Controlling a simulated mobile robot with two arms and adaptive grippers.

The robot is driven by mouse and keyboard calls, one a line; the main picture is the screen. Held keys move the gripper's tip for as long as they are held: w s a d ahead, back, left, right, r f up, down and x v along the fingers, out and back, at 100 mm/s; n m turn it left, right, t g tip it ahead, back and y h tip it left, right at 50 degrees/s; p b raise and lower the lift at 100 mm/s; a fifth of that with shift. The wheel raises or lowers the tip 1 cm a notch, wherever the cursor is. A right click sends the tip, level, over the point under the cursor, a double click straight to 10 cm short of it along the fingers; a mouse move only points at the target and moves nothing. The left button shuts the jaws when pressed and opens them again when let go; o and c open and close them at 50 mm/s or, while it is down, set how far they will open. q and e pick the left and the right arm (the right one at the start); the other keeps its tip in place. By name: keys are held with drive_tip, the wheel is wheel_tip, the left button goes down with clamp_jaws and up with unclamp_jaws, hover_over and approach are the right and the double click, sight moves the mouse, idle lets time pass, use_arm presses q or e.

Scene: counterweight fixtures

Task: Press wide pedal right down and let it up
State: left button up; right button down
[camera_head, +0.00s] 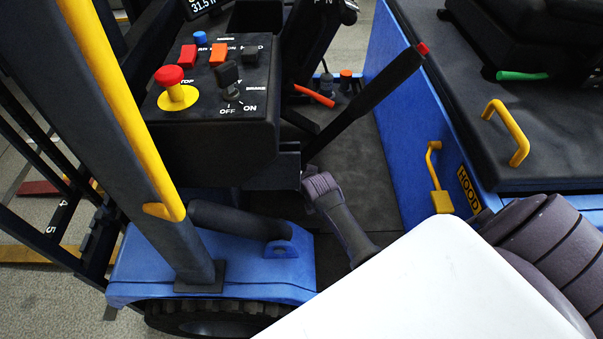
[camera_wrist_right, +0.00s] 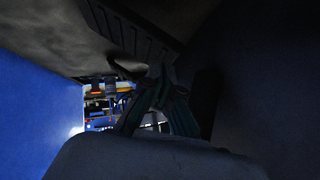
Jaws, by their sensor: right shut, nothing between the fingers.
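In the right wrist view, my right gripper (camera_wrist_right: 164,78) is dim, with its fingers together and nothing seen between them. A dark ribbed plate (camera_wrist_right: 135,28), which looks like the wide pedal, lies just beyond the fingertips. It is too dark to tell whether they touch or how far it is pressed. In the head view, my right arm reaches down into the footwell under the control console (camera_head: 215,125). The console hides my right gripper and the pedals there. My left gripper is out of view.
A black lever (camera_head: 365,105) slants up over the floor (camera_head: 360,175), close to my right arm. A blue side panel with a yellow latch (camera_head: 440,200) bounds the footwell on the right. A dark post with a yellow grab bar (camera_head: 120,100) stands at left.

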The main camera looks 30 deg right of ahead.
drive_tip(key=shift+v, duration=1.75)
drive_tip(key=shift+d+r, duration=0.15)
